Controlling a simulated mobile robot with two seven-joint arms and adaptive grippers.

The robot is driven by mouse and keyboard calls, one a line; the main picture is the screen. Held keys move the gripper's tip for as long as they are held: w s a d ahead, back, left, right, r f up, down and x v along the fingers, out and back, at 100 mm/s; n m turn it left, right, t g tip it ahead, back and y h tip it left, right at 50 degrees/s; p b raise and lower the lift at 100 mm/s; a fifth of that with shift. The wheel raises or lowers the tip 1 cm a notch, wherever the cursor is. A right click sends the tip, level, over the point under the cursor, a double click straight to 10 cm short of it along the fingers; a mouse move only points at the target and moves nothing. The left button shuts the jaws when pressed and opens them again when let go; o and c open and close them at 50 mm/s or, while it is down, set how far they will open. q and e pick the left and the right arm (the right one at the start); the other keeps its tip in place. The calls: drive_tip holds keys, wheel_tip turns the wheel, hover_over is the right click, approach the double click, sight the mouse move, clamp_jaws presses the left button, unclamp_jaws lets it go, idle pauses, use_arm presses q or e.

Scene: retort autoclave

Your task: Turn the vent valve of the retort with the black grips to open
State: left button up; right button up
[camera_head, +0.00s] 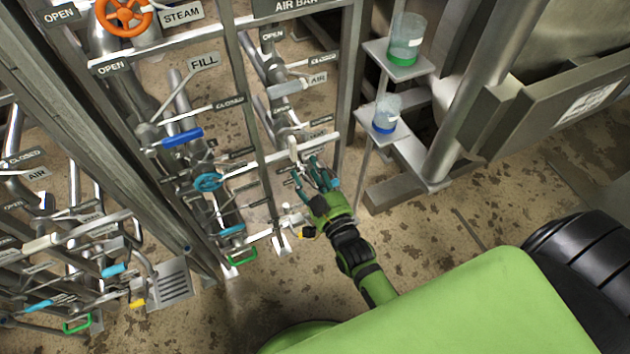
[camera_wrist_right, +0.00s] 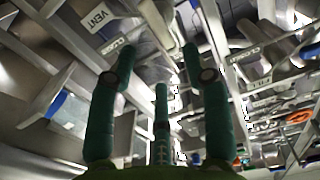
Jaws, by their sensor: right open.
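My right gripper (camera_head: 317,172) is open, its teal fingers apart and empty beside the lower part of the right-hand pipe rack. In the right wrist view the open fingers (camera_wrist_right: 160,72) point up into the rack, with nothing between them. A white VENT label (camera_wrist_right: 97,18) is at the upper left of that view, beside the fingers. A pale handle (camera_head: 293,149) stands close to the fingertips in the head view; I cannot tell whether it is the vent valve's. No black grips can be made out clearly near the gripper. My left gripper is not in view.
An orange handwheel (camera_head: 124,14) is at the top. Rack posts stand close by.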

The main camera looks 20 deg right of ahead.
drive_tip(key=shift+s, duration=1.55)
